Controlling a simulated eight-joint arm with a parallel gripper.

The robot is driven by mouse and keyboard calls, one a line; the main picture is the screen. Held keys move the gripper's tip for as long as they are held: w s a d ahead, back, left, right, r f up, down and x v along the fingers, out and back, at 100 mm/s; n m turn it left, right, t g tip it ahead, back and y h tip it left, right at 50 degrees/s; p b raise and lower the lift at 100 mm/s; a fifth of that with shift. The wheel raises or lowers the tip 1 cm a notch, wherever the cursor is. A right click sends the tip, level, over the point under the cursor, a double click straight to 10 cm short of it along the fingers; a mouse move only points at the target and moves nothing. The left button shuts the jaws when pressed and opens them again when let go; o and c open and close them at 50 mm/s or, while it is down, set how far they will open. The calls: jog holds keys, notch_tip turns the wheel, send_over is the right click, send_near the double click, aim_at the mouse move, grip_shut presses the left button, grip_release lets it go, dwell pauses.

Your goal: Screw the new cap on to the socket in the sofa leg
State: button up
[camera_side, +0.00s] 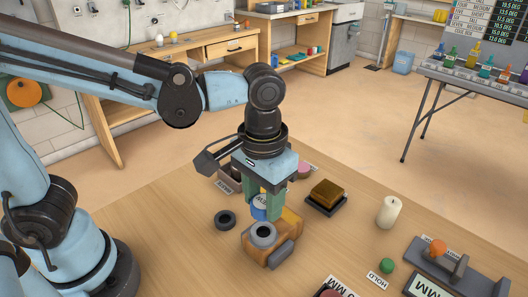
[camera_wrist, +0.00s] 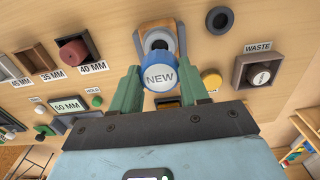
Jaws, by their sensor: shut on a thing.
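My gripper (camera_side: 272,200) has green fingers shut on the blue new cap (camera_side: 259,208), its top marked NEW in the wrist view (camera_wrist: 160,77). The sofa leg (camera_side: 291,219) is a wooden piece on the table below the gripper. Its grey round socket (camera_side: 262,235) faces up, and it shows in the wrist view (camera_wrist: 158,43) just beyond the cap. The cap is near the socket and offset from it, covering part of its near side in the wrist view. The side view does not clearly show the gap between them.
A black ring (camera_side: 225,220) lies beside the leg. A waste box (camera_wrist: 240,71) holds a cap. A brown block (camera_side: 327,192) on a dark base and a candle (camera_side: 388,212) stand to the right. A 40 mm tray (camera_wrist: 93,46) holds a reddish piece. A green knob (camera_side: 387,266) is at front right.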

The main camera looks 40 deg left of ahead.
aim_at(263, 218)
jog(key=shift+f, duration=1.35)
jog(key=shift+f, duration=1.2)
dwell(0.4)
jog(key=o, duration=1.2)
jog(key=shift+o, duration=0.2)
notch_tip(263, 218, up, 12)
dwell(0.4)
jog(key=a+f+t, duration=0.2)
jog(key=a+t, duration=0.1)
jog(key=a, duration=0.4)
jog(key=w+a+f+t, duration=0.1)
jog(key=a+f+t, duration=0.2)
jog(key=a, duration=0.5)
jog(key=shift+a+f+t, duration=0.2)
jog(key=shift+a+t, duration=0.1)
jog(key=shift+t, duration=0.3)
